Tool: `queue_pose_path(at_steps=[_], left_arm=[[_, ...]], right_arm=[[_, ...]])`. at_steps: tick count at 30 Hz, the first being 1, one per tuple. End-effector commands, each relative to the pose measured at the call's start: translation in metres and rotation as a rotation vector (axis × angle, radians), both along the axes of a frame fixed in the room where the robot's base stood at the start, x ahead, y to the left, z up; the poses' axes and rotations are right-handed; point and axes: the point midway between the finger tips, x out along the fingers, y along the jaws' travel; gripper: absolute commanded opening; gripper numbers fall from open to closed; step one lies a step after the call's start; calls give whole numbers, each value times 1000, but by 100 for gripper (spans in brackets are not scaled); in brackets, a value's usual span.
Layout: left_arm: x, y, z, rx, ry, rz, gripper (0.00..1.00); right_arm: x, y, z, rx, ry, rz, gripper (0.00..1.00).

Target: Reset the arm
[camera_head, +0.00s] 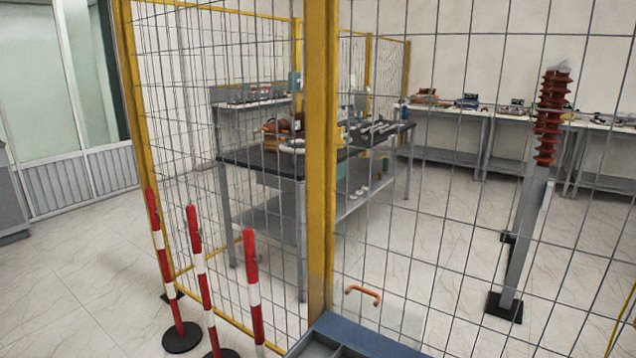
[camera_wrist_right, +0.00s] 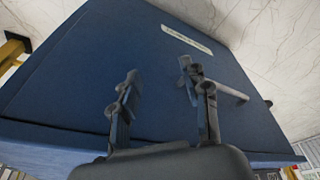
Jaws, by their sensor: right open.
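My right gripper (camera_wrist_right: 158,92) shows in the right wrist view, with its two dark fingers spread apart and nothing between them. It is over or in front of a dark blue panel (camera_wrist_right: 95,55) that has a pale label strip (camera_wrist_right: 187,38) and a light grey bar-like handle (camera_wrist_right: 232,92) near the right finger. I cannot tell whether the finger touches the handle. Neither gripper shows in the head view.
A yellow-framed mesh fence (camera_head: 320,150) stands close in front. Red-and-white posts (camera_head: 253,290) stand at lower left. A blue cabinet top (camera_head: 370,338) is at the bottom. Behind the mesh are a workbench (camera_head: 235,158) and a red ribbed bushing (camera_head: 550,118).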

Motion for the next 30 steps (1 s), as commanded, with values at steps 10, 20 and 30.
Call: queue_pose_path(at_steps=[10,20,30], left_arm=[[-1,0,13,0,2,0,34],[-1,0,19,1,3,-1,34],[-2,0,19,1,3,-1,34]], right_arm=[[-87,-13,-158,-11,94,17,46],[-181,-31,-217,-19,140,31,46],[-193,-33,-221,-20,145,33,42]])
